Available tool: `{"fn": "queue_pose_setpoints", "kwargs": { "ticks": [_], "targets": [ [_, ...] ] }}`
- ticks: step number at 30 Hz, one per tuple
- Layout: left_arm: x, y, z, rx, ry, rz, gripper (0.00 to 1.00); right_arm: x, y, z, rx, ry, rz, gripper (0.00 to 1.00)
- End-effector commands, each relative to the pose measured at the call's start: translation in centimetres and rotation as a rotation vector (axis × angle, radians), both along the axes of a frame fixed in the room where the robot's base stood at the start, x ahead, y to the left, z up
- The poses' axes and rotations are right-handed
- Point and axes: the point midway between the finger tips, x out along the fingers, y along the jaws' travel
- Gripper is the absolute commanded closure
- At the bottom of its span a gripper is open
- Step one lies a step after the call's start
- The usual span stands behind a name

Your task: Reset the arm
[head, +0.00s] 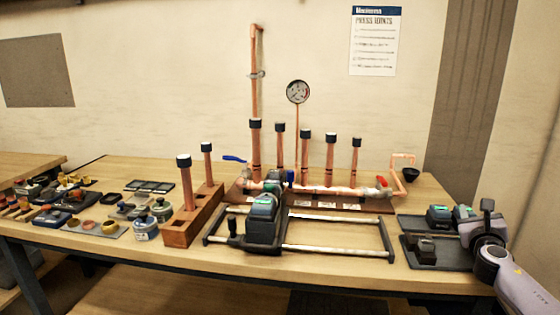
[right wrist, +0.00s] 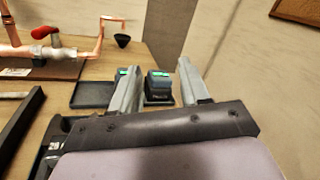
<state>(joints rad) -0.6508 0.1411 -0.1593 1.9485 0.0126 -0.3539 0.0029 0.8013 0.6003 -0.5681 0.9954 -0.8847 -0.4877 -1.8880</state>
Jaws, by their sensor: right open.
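My right gripper (head: 486,222) is over the right end of the workbench, its arm coming in from the lower right. In the right wrist view its two fingers stand apart with nothing between them (right wrist: 160,72). Behind the fingers are dark devices with green displays (right wrist: 157,86) on a dark tray (right wrist: 92,95). My left gripper is not in view. The copper manifold (head: 330,190) lies at the back middle of the bench, with upright black-capped pipes and a round gauge (head: 297,92).
Jars (head: 145,228) and small parts crowd the left.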

Motion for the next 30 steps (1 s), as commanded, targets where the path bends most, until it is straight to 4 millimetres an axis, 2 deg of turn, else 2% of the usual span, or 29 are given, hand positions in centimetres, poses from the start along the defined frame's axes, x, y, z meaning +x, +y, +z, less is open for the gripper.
{"fn": "queue_pose_setpoints", "kwargs": {
  "ticks": [1, 3, 6, 11, 12, 20, 26, 30],
  "targets": [
    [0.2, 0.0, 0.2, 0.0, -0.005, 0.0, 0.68, -1.2, -3.7, 1.2, -0.046, -0.001, -0.046, 0.55],
    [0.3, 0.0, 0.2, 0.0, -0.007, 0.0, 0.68, -2.6, -7.6, 2.6, -0.095, -0.001, -0.097, 0.55],
    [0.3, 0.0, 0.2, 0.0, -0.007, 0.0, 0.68, -4.9, -12.6, 4.8, -0.161, -0.001, -0.163, 0.55],
    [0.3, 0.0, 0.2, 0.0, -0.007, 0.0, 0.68, -8.7, -19.3, 8.6, -0.257, -0.001, -0.262, 0.55],
    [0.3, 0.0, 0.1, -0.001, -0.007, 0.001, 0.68, -8.4, -17.8, 6.2, -0.191, 0.001, -0.22, 0.55],
    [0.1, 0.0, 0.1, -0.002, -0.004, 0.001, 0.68, -10.1, -12.9, -3.3, 0.271, -0.04, -0.078, 0.55],
    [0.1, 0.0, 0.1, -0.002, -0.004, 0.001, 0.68, -13.8, -8.0, -11.5, 0.734, -0.046, -0.022, 0.55],
    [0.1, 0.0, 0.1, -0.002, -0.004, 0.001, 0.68, -17.3, -4.4, -16.4, 1.077, -0.043, -0.033, 0.55]
  ]
}}
